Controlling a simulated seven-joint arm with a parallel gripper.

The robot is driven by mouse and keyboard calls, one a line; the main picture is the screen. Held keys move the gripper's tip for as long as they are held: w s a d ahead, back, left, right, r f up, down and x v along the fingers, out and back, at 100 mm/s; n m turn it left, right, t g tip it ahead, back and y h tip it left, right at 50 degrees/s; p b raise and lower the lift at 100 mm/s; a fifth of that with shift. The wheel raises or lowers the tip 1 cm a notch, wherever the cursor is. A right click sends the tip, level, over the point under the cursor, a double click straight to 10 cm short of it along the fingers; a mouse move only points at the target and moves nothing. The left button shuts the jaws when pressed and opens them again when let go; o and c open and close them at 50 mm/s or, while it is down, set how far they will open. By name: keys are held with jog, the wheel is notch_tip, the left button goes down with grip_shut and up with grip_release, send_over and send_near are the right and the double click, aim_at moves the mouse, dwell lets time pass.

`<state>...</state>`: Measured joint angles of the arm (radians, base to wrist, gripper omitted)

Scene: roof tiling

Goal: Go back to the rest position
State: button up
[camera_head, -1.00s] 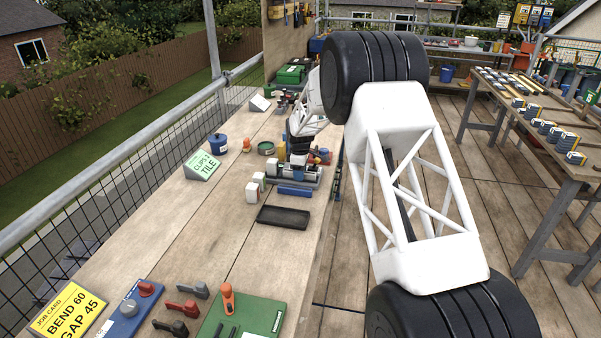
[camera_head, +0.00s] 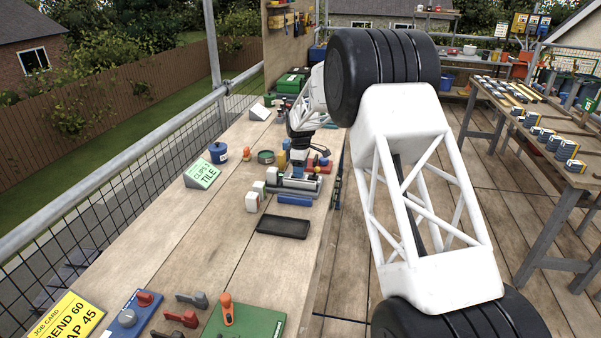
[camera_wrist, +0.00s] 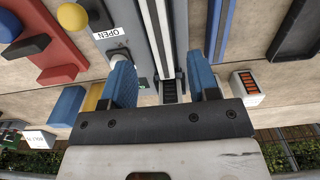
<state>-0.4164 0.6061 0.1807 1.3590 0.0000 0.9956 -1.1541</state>
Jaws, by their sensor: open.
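My gripper (camera_wrist: 160,85) is open, with its two blue fingers apart in the wrist view. Nothing is held between them. Below it is a grey fixture (camera_wrist: 150,30) with pale rails and a label reading OPEN. In the head view my gripper (camera_head: 299,158) is small and sits just above that grey fixture (camera_head: 290,186) on the bench. I cannot tell how large the gap between fingers and fixture is.
A black tray (camera_head: 283,227) and a blue bar (camera_head: 294,200) lie in front of the fixture. A green CLIPS TILE sign (camera_head: 202,174) and a blue pot (camera_head: 218,152) stand to the left. A yellow job card (camera_head: 66,318) lies at the front left.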

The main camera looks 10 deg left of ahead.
jog(key=shift+r, duration=0.35)
jog(key=shift+s+d+r, duration=0.1)
jog(key=shift+d+r, duration=0.05)
jog(key=shift+r, duration=0.05)
jog(key=s+d+r+m+t, duration=0.1)
jog(key=s+d+r+m, duration=0.8)
jog(key=s+d+r, duration=1.55)
jog(key=s+d+m+t, duration=0.1)
jog(key=s+d+m, duration=0.1)
jog(key=s+d, duration=0.5)
jog(key=s+d+m, duration=0.2)
jog(key=s+d, duration=0.2)
jog(key=s, duration=0.7)
jog(key=s+d+f+m, duration=0.2)
jog(key=s, duration=0.8)
jog(key=s+d+f+m, duration=0.2)
jog(key=s+d+m, duration=0.1)
jog(key=s, duration=0.7)
jog(key=shift+s+d+f+t, duration=0.3)
jog(key=shift+s+d+f, duration=0.05)
jog(key=shift+s, duration=0.05)
